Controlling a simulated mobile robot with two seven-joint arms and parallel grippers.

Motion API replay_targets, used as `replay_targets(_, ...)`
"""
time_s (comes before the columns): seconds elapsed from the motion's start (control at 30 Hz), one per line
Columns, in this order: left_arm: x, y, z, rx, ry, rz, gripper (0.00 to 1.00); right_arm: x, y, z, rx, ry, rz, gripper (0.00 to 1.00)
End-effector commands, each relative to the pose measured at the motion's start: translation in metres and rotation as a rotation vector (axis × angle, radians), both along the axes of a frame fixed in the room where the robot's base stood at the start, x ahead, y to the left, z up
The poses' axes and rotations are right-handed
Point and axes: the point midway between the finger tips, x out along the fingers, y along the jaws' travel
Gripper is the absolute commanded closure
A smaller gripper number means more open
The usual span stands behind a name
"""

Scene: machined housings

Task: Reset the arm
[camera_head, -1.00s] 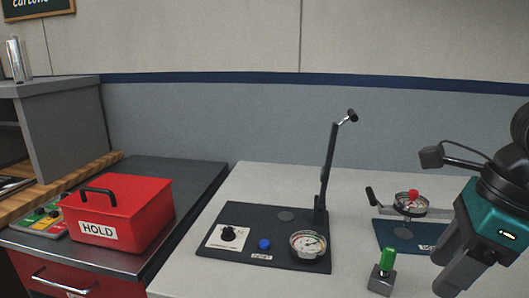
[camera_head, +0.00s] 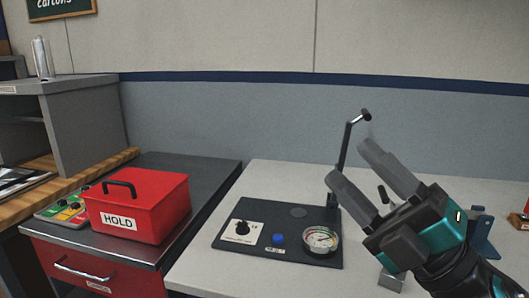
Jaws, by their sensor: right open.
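My right gripper (camera_head: 351,163) is at the right of the picture. Its two grey fingers are apart and empty and point up and left. They overlap the lower part of a black upright arm (camera_head: 345,150) with a bent top, at the back right of a dark panel (camera_head: 228,228). I cannot tell whether they touch it. My left gripper is not in view.
A red HOLD box (camera_head: 138,207) with a black handle stands on the dark cabinet top at the left, beside a panel of coloured buttons (camera_head: 66,211). A grey wall closes off the back. The pale table (camera_head: 265,175) is bare behind the dark panel.

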Motion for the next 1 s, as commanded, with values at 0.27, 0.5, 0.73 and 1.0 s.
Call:
replay_targets(0.27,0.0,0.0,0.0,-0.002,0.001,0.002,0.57,0.049,-0.079,-0.103,0.477,0.66,-0.34,0.47)
replay_targets(0.5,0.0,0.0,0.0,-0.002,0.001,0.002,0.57,0.012,-0.114,-0.249,0.731,1.295,-0.638,0.47)
replay_targets(0.73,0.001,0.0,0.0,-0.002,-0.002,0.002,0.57,-0.057,-0.113,-0.333,0.811,1.725,-0.822,0.47)
replay_targets(1.0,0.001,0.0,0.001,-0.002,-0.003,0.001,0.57,-0.133,-0.1,-0.379,0.824,2.083,-0.957,0.47)
